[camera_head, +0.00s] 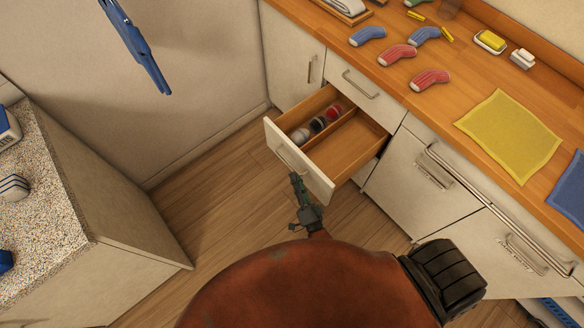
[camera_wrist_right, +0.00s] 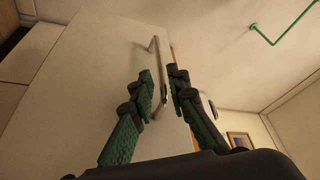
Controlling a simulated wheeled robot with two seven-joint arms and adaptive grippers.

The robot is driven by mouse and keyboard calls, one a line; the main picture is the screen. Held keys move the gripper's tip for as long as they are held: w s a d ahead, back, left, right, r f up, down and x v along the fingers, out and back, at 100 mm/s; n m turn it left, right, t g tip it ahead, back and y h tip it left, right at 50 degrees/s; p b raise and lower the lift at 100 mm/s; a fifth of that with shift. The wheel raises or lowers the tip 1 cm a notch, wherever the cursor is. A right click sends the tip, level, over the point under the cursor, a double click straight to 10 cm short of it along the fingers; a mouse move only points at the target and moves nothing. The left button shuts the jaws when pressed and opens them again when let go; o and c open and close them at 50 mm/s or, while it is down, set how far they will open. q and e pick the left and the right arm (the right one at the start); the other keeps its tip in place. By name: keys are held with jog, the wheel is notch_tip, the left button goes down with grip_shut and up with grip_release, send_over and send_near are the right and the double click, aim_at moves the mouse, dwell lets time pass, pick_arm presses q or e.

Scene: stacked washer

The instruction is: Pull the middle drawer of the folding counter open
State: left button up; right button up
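The counter's pale drawer (camera_head: 297,160) stands pulled out below a closed top drawer (camera_head: 361,84). Its wooden inside shows a divider and several rolled socks (camera_head: 318,124) in the left compartment. Its bar handle (camera_head: 288,158) is on the front panel. My right gripper (camera_head: 296,181) is at the front panel by this handle. In the right wrist view, the handle (camera_wrist_right: 155,62) runs down between my two green-and-black fingers (camera_wrist_right: 163,84), which stand apart with a gap around the bar. My left gripper is not in view.
The wooden countertop (camera_head: 410,60) holds several socks, a yellow cloth (camera_head: 510,134) and soap dishes. A closed cabinet door (camera_head: 292,52) is left of the drawer. A speckled counter (camera_head: 45,190) stands at left. The floor (camera_head: 205,205) between is clear.

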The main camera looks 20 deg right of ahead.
jog(key=v, duration=0.5)
jog(key=shift+s, duration=0.35)
jog(key=s+d+f+n+g+y+p, duration=0.1)
jog(key=s+f+n+g+p, duration=0.15)
jog(key=s+f+g, duration=0.4)
jog(key=s+f+n+g+y+p, duration=0.1)
jog(key=s+f+n+p, duration=0.2)
jog(key=f, duration=0.7)
jog(key=s+d+f+n+g+y+p, duration=0.1)
jog(key=s+f+n+g, duration=0.2)
jog(key=s+f, duration=0.4)
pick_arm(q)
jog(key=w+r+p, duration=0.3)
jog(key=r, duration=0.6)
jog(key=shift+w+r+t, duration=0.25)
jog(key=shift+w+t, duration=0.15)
pick_arm(e)
jog(key=s+d+f+n+g, duration=0.1)
jog(key=s+d+f+g, duration=0.2)
jog(key=s, duration=0.6)
jog(key=s+d+f+n+g+h, duration=0.1)
jog(key=s+d+f+n+g, duration=0.1)
jog(key=s, duration=0.8)
jog(key=s+d+f+n+g, duration=0.2)
jog(key=s+d+f+g, duration=0.2)
jog(key=s, duration=0.6)
jog(key=shift+d+f+h, duration=0.3)
jog(key=shift+d+h, duration=0.1)
jog(key=shift+d, duration=0.35)
